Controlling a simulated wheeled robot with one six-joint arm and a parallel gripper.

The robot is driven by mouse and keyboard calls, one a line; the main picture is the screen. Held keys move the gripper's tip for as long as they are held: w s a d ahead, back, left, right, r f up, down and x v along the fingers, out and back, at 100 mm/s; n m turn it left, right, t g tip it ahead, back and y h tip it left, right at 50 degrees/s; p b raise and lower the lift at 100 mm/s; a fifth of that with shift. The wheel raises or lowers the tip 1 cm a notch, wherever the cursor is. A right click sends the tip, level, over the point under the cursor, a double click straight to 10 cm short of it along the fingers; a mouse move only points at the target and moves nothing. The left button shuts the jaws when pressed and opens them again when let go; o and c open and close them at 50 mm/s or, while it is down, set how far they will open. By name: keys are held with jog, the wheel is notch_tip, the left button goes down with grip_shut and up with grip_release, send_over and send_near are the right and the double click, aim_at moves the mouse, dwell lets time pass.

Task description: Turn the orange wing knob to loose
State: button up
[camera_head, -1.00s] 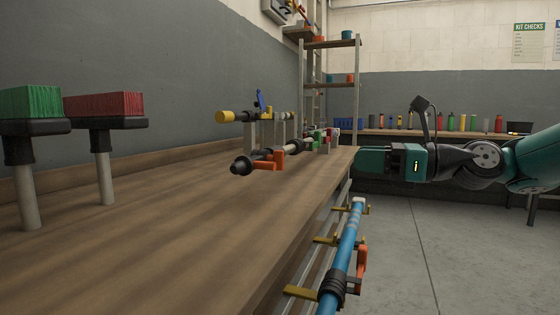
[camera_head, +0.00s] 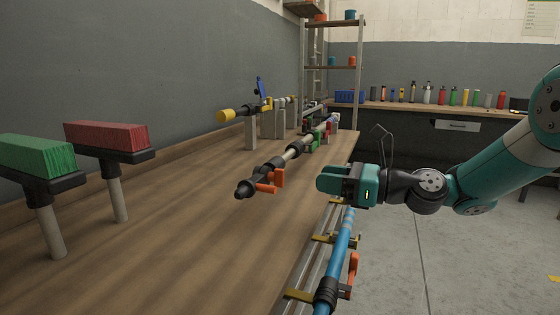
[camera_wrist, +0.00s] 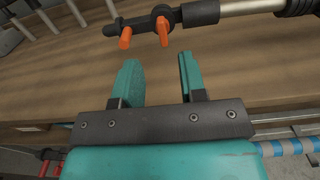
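An orange wing knob (camera_head: 271,182) sits on the black fitting at the near end of a pole held along the bench. In the wrist view the orange knob (camera_wrist: 163,30) shows as two orange lobes hanging from the black fitting, beyond my fingertips. My gripper (camera_head: 322,181) is to the right of the knob in the head view, apart from it, over the bench's edge. In the wrist view my gripper (camera_wrist: 157,62) has its two teal fingers spread with nothing between them.
A blue pole (camera_head: 340,240) with another orange part (camera_head: 353,273) runs along the bench's front side below my gripper. A yellow-ended pole (camera_head: 226,115) lies behind. The near bench top (camera_head: 180,240) is clear.

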aim_at(280, 171)
jog(key=x, duration=1)
jog(key=shift+w+a, duration=0.2)
jog(key=shift+a, duration=0.15)
grip_shut()
